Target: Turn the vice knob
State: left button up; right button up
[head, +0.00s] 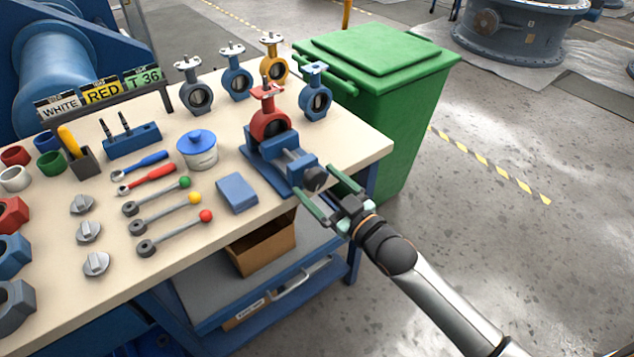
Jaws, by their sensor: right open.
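A blue vice (277,158) stands at the right front corner of the workbench, with a red butterfly valve (268,122) in it. Its dark round knob (315,179) faces the bench's front edge. My right gripper (316,184) comes in from the lower right and is open. Its two green-edged fingers reach to either side of the knob, one to the left and one to the right. I cannot tell whether either finger touches it. My left gripper is not in view.
Several butterfly valves (236,81) stand behind the vice. A blue box (237,193) and ball-ended levers (175,233) lie to its left. A green bin (407,100) stands beyond the bench (352,147). A cardboard box (262,252) sits on the shelf below. The floor at right is clear.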

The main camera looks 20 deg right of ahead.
jog(key=shift+w+a, duration=0.2)
jog(key=shift+w, duration=0.3)
jog(key=c, duration=1.4)
jog(key=shift+r+m+p, duration=0.1)
jog(key=shift+m+p, duration=0.4)
jog(key=shift+p, duration=0.25)
jog(key=o, duration=1.4)
jog(key=shift+s, duration=0.1)
